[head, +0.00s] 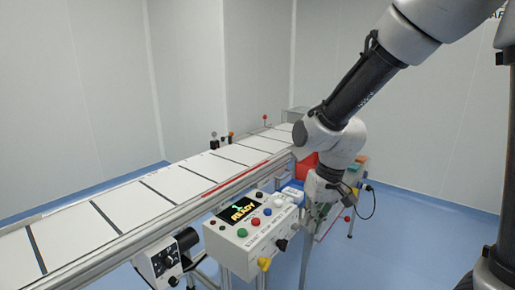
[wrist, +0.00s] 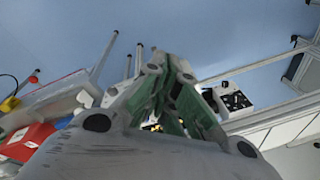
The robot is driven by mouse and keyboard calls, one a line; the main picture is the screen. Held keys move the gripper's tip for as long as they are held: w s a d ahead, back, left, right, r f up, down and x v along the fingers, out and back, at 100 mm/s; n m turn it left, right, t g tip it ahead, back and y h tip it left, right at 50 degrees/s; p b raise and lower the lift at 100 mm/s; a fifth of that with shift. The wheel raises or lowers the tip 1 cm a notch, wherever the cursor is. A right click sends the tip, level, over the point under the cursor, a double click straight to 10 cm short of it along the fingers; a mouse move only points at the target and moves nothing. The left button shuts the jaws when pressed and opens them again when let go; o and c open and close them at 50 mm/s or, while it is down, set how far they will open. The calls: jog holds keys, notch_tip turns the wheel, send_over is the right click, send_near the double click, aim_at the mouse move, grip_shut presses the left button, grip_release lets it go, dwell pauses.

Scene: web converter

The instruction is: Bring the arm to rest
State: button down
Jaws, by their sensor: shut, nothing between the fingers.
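My gripper (head: 317,212) hangs from the end of my arm, just right of the control box (head: 240,243) in the head view. In the wrist view my gripper (wrist: 172,62) has its fingers brought together at the tips, with nothing between them. The tips point over the blue floor (wrist: 220,30). My arm is bent, reaching down from the upper right of the head view. The control box display reads READY.
The conveyor (head: 110,232) with white panels runs from lower left to the back. A red bin (head: 305,168) stands behind my gripper and shows in the wrist view (wrist: 28,142). A dial unit (head: 160,262) sits by the conveyor. Blue floor (head: 420,235) at right is clear.

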jog(key=s+d+r+m+t, duration=0.1)
jog(key=s+d+r, duration=0.3)
jog(key=d, duration=0.3)
jog(key=s+d+r+m+t+h, duration=0.1)
jog(key=s+d+r, duration=0.4)
jog(key=d, duration=0.3)
jog(key=s+d+r+m+t, duration=0.1)
jog(key=s+d+r, duration=0.4)
jog(key=d+r, duration=0.1)
jog(key=shift+d+r+t+h, duration=0.25)
jog(key=shift+d+t+h, duration=0.15)
jog(key=shift+d, duration=0.25)
jog(key=shift+s, duration=0.1)
